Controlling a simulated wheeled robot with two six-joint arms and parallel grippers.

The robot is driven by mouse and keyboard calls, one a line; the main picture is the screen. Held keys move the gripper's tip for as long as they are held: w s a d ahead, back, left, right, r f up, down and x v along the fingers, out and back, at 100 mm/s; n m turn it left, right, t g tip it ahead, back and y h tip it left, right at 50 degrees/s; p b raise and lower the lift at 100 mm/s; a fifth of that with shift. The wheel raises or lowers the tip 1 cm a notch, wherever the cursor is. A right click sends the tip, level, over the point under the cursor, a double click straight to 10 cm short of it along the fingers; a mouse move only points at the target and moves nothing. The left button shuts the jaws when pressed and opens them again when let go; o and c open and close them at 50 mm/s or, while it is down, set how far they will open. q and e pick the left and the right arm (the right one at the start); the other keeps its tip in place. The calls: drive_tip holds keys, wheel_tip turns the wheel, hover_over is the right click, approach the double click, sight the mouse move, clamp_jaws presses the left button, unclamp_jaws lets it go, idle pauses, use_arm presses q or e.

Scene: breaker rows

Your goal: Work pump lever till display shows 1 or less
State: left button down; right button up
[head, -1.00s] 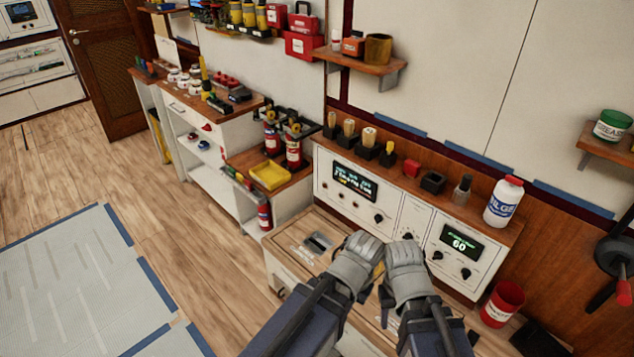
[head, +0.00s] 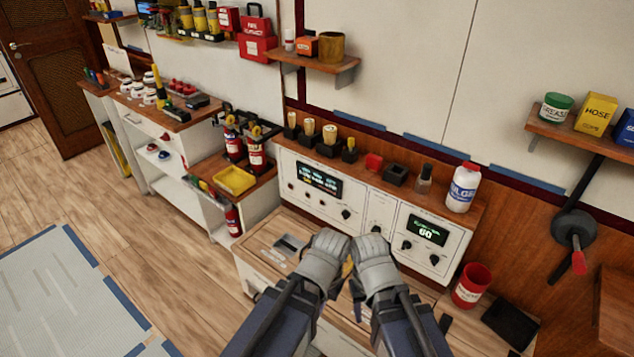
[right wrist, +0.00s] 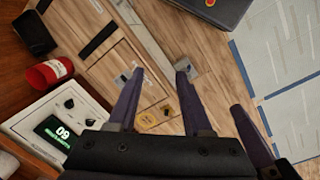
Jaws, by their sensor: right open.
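The pump lever (head: 576,228) is a black round wall mount with a dark arm and a red grip (head: 579,262), at the far right in the head view. The display (head: 427,230) is a dark screen on the white console and reads 60. It also shows upside down in the right wrist view (right wrist: 63,132). My right gripper (head: 374,260) is open over the bench, well left of the lever; its spread fingers are empty in the right wrist view (right wrist: 158,78). My left gripper (head: 325,260) is close beside it, its fingertips hidden.
A red bin (head: 472,286) and a black tray (head: 511,325) lie between my grippers and the lever. A wooden shelf (head: 560,130) holds containers above the lever. A wooden box edge (head: 614,305) stands at the lower right. The left floor is clear.

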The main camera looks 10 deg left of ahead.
drive_tip(key=c, duration=0.6)
drive_tip(key=w+d+r+m+p, duration=0.1)
drive_tip(key=w+d+r+p, duration=0.1)
drive_tip(key=d, duration=0.1)
drive_tip(key=w+d+r+m+y+p, duration=0.1)
drive_tip(key=w+d+r+p, duration=0.2)
drive_tip(key=d, duration=0.1)
drive_tip(key=w+d+r+m+t+p, duration=0.1)
drive_tip(key=w+d+r+p, duration=0.1)
drive_tip(key=d, duration=0.2)
drive_tip(key=shift+w+r, duration=0.2)
drive_tip(key=shift+w, duration=0.1)
clamp_jaws()
drive_tip(key=w+d+r+m+t+y+p, duration=0.1)
drive_tip(key=w+d+r+p, duration=0.15)
drive_tip(key=d, duration=0.45)
drive_tip(key=w+d+r+m+t+p, duration=0.1)
drive_tip(key=d+r+m+p, duration=0.1)
drive_tip(key=d+r+p, duration=0.3)
drive_tip(key=s+d+r+m+t+h+p, duration=0.1)
drive_tip(key=d+r+p, duration=0.3)
drive_tip(key=d, duration=1)
drive_tip(key=s+d+r+m+t+h+p, duration=0.1)
drive_tip(key=s+d+r+m+p, duration=0.3)
drive_tip(key=d, duration=1.1)
wheel_tip(320, 180, up, 3)
drive_tip(key=shift+t+h, duration=0.3)
drive_tip(key=shift+t, duration=0.5)
